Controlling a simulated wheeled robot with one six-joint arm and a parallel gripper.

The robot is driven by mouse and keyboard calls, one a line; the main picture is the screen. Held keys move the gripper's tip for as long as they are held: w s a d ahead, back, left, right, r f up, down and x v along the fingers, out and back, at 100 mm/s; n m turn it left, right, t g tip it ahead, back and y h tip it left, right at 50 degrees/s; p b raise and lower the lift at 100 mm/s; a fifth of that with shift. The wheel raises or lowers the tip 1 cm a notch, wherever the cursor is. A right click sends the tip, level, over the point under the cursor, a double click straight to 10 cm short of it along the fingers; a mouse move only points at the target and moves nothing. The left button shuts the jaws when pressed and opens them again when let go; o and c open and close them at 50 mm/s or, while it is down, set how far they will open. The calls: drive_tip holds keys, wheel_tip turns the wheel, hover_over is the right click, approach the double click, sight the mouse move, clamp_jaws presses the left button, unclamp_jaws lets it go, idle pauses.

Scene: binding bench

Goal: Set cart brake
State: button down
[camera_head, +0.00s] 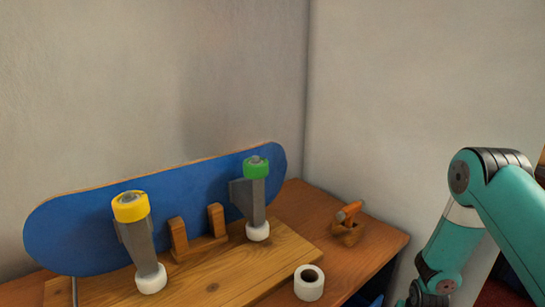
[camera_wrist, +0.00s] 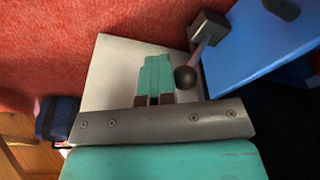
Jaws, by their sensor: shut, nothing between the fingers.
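In the wrist view my gripper (camera_wrist: 155,62) is shut and empty, its teal fingers pressed together. A lever with a dark ball knob (camera_wrist: 186,77) is just right of the fingers; whether they touch cannot be told. The lever's shaft runs up to a dark block (camera_wrist: 208,27) at the edge of a blue panel (camera_wrist: 260,45), which looks like part of the cart. The head view shows my arm at the right, but not my gripper or the lever.
A grey plate (camera_wrist: 108,70) lies behind the fingers, over a red floor covering (camera_wrist: 50,45). In the head view, a wooden bench (camera_head: 372,240) carries a blue skateboard deck (camera_head: 85,225), a white tape roll (camera_head: 309,290) and a small wooden tool (camera_head: 348,228).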

drive_tip(key=shift+w+a+r, duration=0.1)
drive_tip(key=shift+w+a, duration=0.2)
drive_tip(key=shift+a, duration=0.05)
drive_tip(key=shift+w+a, duration=0.15)
drive_tip(key=shift+a, duration=0.05)
drive_tip(key=s+d+r+p, duration=0.2)
drive_tip(key=s+r+p, duration=0.1)
drive_tip(key=r+p, duration=0.5)
drive_tip(key=shift+d+p, duration=0.35)
drive_tip(key=shift+p, duration=0.1)
idle(0.7)
drive_tip(key=shift+s, duration=0.1)
